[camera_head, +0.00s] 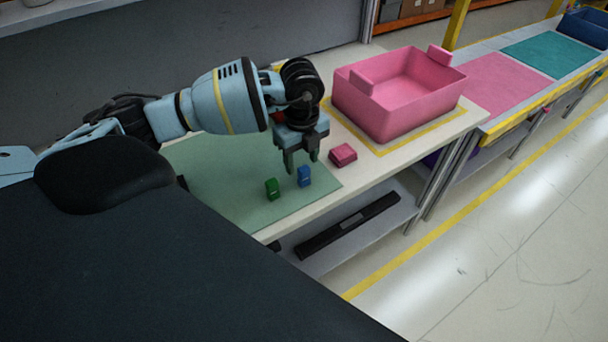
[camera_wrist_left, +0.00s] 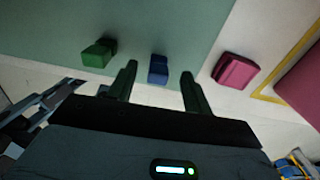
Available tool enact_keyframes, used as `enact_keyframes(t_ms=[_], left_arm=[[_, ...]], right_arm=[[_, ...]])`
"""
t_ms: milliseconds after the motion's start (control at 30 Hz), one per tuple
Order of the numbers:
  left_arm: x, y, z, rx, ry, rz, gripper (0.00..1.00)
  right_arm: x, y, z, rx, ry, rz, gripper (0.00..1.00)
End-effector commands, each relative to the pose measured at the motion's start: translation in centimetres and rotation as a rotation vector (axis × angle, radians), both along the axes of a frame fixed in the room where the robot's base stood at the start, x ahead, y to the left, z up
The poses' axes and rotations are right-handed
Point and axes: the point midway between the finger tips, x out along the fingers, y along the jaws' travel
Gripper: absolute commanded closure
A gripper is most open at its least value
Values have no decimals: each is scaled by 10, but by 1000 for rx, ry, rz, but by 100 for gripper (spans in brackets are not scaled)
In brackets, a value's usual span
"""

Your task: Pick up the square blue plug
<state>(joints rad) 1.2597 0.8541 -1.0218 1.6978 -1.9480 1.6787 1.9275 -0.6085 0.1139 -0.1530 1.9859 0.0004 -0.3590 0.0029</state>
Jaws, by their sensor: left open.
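The square blue plug (camera_head: 304,176) stands on the green mat (camera_head: 220,190), near the mat's right edge. My left gripper (camera_head: 301,163) is open above it, with its fingers pointing down. In the left wrist view the blue plug (camera_wrist_left: 158,69) lies between the two open fingers (camera_wrist_left: 158,80) of my left gripper, a little beyond their tips. Nothing is held in it. A green plug (camera_head: 272,188) stands just left of the blue one, and it also shows in the left wrist view (camera_wrist_left: 98,53). My right gripper is not in view.
A pink block (camera_head: 343,155) sits on the pale table, right of the mat. A pink bin (camera_head: 395,110) stands behind it inside a yellow outline. A shelf below the table holds a long dark bar (camera_head: 348,226). Further benches with pink and teal mats (camera_head: 548,52) run to the right.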

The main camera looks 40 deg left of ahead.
Motion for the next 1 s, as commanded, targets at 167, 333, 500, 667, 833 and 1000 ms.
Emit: enact_keyframes(t_ms=[167,333,500,667,833,1000], left_arm=[[-4,-4,-26,0,3,-1,50],[-4,-4,-44,-1,4,-1,50],[-3,-4,-46,-2,1,-1,50],[-3,-4,-46,-1,0,-1,57],[-3,-4,-46,-1,1,-1,79],[-3,-4,-46,-1,0,-1,97]], right_arm=[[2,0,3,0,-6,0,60],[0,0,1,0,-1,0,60],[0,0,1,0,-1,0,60],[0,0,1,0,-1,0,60],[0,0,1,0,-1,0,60],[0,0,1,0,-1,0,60]])
